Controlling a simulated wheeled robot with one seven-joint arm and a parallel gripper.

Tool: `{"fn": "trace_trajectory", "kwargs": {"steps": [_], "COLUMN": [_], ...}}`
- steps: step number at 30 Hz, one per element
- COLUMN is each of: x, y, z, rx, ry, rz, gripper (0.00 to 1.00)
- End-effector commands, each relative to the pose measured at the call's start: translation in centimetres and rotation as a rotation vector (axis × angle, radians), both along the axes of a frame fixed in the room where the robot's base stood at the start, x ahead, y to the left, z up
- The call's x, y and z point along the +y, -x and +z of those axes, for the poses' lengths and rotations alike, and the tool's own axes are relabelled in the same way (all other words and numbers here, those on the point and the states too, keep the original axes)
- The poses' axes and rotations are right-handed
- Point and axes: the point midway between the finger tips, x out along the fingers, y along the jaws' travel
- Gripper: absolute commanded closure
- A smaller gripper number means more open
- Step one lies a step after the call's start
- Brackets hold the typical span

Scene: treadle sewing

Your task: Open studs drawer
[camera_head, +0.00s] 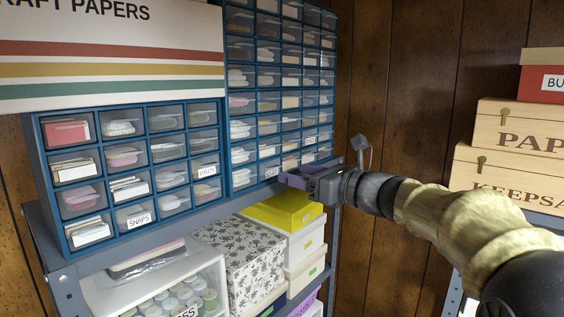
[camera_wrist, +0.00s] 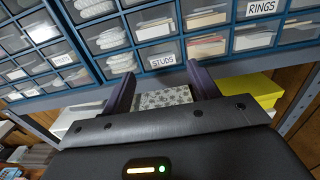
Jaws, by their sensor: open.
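The studs drawer (camera_wrist: 160,53) is a small clear-fronted drawer with a white STUDS label, in the bottom row of the taller blue cabinet. It looks shut. In the head view the matching drawer (camera_head: 270,172) is small, and its label is too small to read. My gripper (camera_wrist: 161,75) is open and empty, with its two dark purple fingers on either side of the STUDS label in the wrist view, pointing at the cabinet. In the head view my gripper (camera_head: 300,172) is close to the cabinet's lower right part. I cannot tell whether the fingers touch the drawer.
A shorter blue drawer cabinet (camera_head: 101,148) stands left. A RINGS drawer (camera_wrist: 262,9) is at upper right in the wrist view. Below the shelf are a yellow-lidded box (camera_head: 283,208) and a floral box (camera_head: 240,255). Wooden boxes (camera_head: 517,127) stand at right.

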Motion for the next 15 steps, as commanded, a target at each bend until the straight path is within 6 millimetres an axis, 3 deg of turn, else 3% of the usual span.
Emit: {"fn": "trace_trajectory", "kwargs": {"steps": [6, 15], "x": [3.0, 4.3], "y": [-2.3, -3.3], "z": [0.3, 0.0], "rx": [0.002, 0.0], "ry": [-0.002, 0.0], "rz": [0.002, 0.0], "gripper": [0.4, 0.4]}}
